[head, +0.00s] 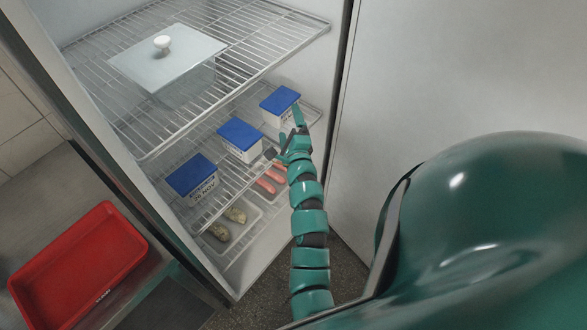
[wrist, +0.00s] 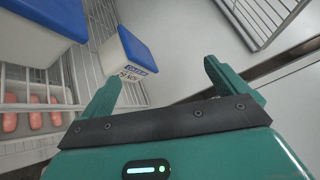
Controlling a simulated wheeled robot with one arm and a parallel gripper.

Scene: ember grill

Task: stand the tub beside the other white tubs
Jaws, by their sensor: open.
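Three white tubs with blue lids stand upright in a row on the lower wire shelf: a left tub (head: 192,177), a middle tub (head: 240,139) and a right tub (head: 279,105). I cannot tell which one the task means. My gripper (head: 285,136) is open and empty, in front of the right tub. In the wrist view my gripper (wrist: 160,76) has its fingers spread, with the right tub (wrist: 127,52) just beyond the left finger, seemingly clear of it. The middle tub (wrist: 40,32) is partly cut off at upper left. The right tub's lower part is partly hidden in the head view.
An upper wire shelf (head: 245,42) holds a lidded clear container (head: 170,62). Below the tubs lie trays with sausages (head: 268,183) and brownish food (head: 228,222). The fridge wall is close on the right. A red tray (head: 78,262) rests on the counter at left.

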